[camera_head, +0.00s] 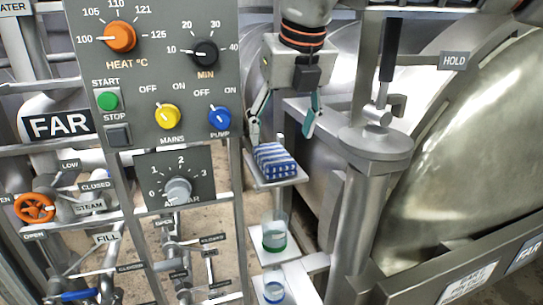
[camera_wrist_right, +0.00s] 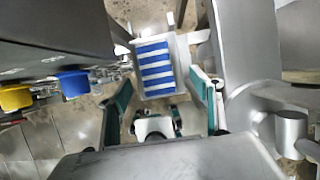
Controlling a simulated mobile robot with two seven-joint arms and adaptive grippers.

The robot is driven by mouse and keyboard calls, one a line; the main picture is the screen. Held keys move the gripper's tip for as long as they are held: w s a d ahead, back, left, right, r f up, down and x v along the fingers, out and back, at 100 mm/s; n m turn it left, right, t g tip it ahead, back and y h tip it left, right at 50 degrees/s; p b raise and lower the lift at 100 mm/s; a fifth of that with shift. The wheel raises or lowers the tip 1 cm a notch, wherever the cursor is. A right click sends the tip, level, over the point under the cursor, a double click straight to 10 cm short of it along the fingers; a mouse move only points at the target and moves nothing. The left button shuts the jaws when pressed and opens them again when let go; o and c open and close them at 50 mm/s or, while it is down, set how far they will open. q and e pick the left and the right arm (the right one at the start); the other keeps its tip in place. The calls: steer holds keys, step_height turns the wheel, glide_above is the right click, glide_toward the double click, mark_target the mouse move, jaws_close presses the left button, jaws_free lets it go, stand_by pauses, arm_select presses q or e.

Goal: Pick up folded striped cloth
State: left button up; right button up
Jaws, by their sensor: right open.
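The folded striped cloth (camera_head: 274,160), blue and white, lies on a small white shelf (camera_head: 290,182) beside the control panel. It also shows in the right wrist view (camera_wrist_right: 155,68), lying on the pale shelf (camera_wrist_right: 185,62). My right gripper (camera_head: 284,132) is open and empty, pointing down above the cloth, with its fingers spread to either side. In the right wrist view the cloth appears ahead of and between the two fingers (camera_wrist_right: 162,95). I cannot tell the exact gap between fingertips and cloth. My left gripper is not in view.
The control panel (camera_head: 160,50) with knobs stands close left of the right gripper. A metal post with a lever (camera_head: 375,142) and the large steel vessel (camera_head: 460,130) stand to the right. Below the cloth, a green-banded container (camera_head: 274,235) and a blue-banded one (camera_head: 273,291) sit on lower shelves.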

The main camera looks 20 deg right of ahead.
mark_target(276, 155)
steer(key=shift+f, duration=0.45)
steer(key=shift+a+p+x, duration=0.2)
steer(key=shift+x, duration=1.1)
steer(key=shift+a+p+x, duration=0.15)
steer(key=shift+a+x, duration=0.05)
steer(key=shift+x, duration=1.1)
steer(key=shift+s, duration=0.15)
steer(key=c, duration=1.1)
